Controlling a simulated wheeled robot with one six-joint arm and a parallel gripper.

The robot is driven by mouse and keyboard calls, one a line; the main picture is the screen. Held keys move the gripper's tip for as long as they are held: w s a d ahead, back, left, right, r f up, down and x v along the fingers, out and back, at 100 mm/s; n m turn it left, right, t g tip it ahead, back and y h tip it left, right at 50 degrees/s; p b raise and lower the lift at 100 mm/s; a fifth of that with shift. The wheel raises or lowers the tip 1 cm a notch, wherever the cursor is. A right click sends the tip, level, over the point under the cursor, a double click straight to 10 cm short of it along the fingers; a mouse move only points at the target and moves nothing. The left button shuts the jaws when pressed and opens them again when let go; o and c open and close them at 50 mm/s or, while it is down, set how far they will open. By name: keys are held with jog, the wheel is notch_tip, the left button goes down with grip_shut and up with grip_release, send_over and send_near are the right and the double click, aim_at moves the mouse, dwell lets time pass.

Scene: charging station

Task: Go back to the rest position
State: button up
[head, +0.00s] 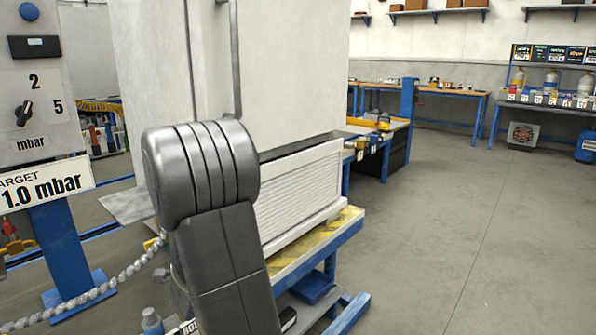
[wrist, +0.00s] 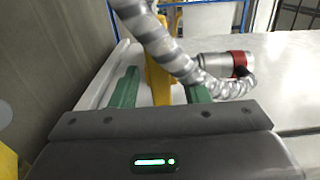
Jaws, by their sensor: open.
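My gripper (wrist: 161,84) shows in the wrist view with its two green fingers apart. A yellow upright part (wrist: 156,78) stands between the fingers, with space on either side; I cannot tell whether it touches either one. A silver braided hose (wrist: 160,45) passes just beyond the fingers and curves to the right. It ends near a silver coupling with a red band (wrist: 238,62), which lies over a pale surface. In the head view my own dark arm link fills the middle and my gripper is hidden.
A panel (head: 36,82) with a black knob and a "TARGET 1.0 mbar" sign (head: 45,185) stands at the left on a blue post. A white cabinet (head: 290,60) stands on a blue and yellow stand (head: 320,245) behind my arm. The floor (head: 470,230) at the right is clear.

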jog(key=shift+x, duration=0.8)
jog(key=shift+d+f+n+b, duration=0.1)
jog(key=shift+f+n+b, duration=0.1)
jog(key=shift+n, duration=0.65)
jog(key=shift+d+f+n+b, duration=0.1)
jog(key=shift+f+n+b, duration=0.1)
jog(key=shift+n, duration=0.65)
jog(key=shift+s+d, duration=0.1)
jog(key=shift+s, duration=0.05)
